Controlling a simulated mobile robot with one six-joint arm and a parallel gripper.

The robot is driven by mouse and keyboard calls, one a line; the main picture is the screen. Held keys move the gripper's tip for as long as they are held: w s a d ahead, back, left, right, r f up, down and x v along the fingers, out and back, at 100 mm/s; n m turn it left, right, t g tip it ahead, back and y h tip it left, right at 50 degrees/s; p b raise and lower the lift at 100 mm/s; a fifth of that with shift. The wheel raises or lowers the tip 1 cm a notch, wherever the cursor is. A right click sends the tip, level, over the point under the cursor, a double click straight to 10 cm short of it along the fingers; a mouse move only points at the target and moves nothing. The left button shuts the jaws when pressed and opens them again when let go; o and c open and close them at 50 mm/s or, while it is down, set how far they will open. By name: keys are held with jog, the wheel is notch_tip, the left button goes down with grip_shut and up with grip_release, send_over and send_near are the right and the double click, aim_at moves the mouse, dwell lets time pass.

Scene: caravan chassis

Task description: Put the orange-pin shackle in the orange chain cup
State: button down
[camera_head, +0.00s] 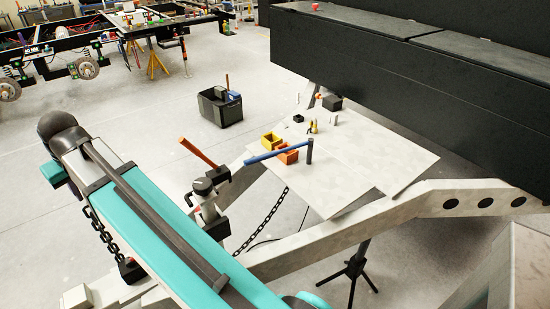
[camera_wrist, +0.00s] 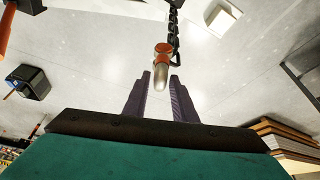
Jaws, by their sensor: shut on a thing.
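In the wrist view my gripper (camera_wrist: 160,80) has its two dark fingers closed about a grey, round-ended piece with an orange part, which looks like the orange-pin shackle (camera_wrist: 163,49). A black chain (camera_wrist: 173,16) runs up from beside it; whether they are joined I cannot tell. In the head view the orange cup (camera_head: 288,157) stands on the pale board, next to the yellow cup (camera_head: 270,140). A blue bar (camera_head: 278,152) passes across the orange cup. I cannot make out my gripper or the shackle in the head view.
The pale board (camera_head: 345,175) also carries small parts and a black box (camera_head: 332,102). The drawbar beam (camera_head: 385,222), a hanging chain (camera_head: 262,224) and the coupling with its orange handle (camera_head: 200,152) lie nearby. A black crate (camera_head: 220,110) stands on open floor.

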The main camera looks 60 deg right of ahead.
jog(key=s+d+f+m, duration=0.1)
jog(key=d+f+m, duration=0.15)
jog(key=d, duration=3.55)
jog(key=s+d+f, duration=0.1)
jog(key=s+d, duration=0.5)
jog(key=d, duration=0.4)
jog(key=s+d+f+m+h, duration=0.1)
jog(key=s+d, duration=0.6)
jog(key=d, duration=0.4)
jog(key=s+d+f, duration=0.2)
jog(key=s+d, duration=0.5)
jog(key=d, duration=0.3)
jog(key=shift+d+p, duration=0.15)
jog(key=shift+p, duration=0.3)
jog(key=shift+f, duration=0.1)
notch_tip(320, 180, down, 6)
jog(key=p, duration=0.1)
jog(key=shift+f+p, duration=0.15)
jog(key=shift+p, duration=0.15)
